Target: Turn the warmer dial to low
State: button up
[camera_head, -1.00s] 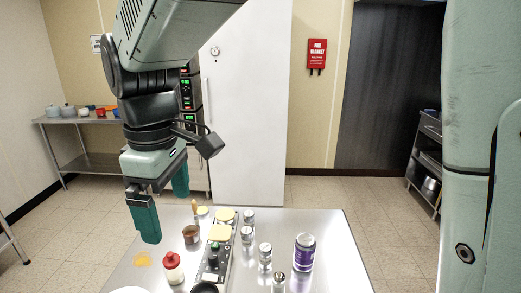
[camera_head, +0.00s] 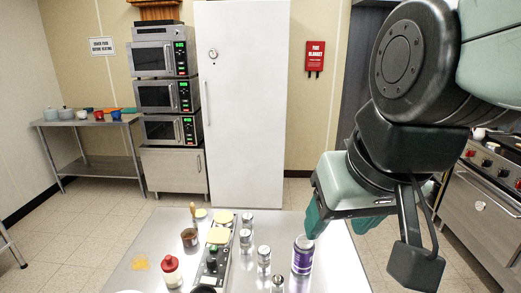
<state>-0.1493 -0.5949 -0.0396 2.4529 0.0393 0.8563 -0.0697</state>
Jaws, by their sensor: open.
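The warmer looks to be the long narrow grey unit (camera_head: 222,258) on the steel table, with yellow round-cornered pads (camera_head: 218,236) on top. Its dark control panel at the near end carries a small black dial (camera_head: 212,263). The dial's setting is too small to read. My gripper (camera_head: 340,222) is open and empty, with green fingers pointing down. It hangs to the right of the warmer, over the right back part of the table, apart from the dial.
Several metal-topped shakers (camera_head: 264,256) and a purple can (camera_head: 303,255) stand right of the warmer. A stove (camera_head: 490,190) is at far right.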

jog(key=w+a+f+n+g, duration=0.3)
jog(key=a+f+n, duration=0.1)
jog(key=a+f, duration=0.6)
jog(key=w+a+f+n+g, duration=0.2)
jog(key=w+a+f+n, duration=0.15)
jog(key=a+f, duration=0.65)
jog(key=shift+n+h, duration=0.4)
jog(key=shift+n, duration=0.55)
jog(key=a+f, duration=0.2)
jog(key=f, duration=0.3)
jog(key=s+a+f, duration=0.1)
jog(key=f, duration=0.5)
jog(key=a+f, duration=0.2)
jog(key=f, duration=0.4)
jog(key=shift+s+a+f, duration=0.25)
jog(key=shift+s+a, duration=0.1)
jog(key=shift+s, duration=0.05)
jog(key=c, duration=1.1)
jog(key=shift+o, duration=0.2)
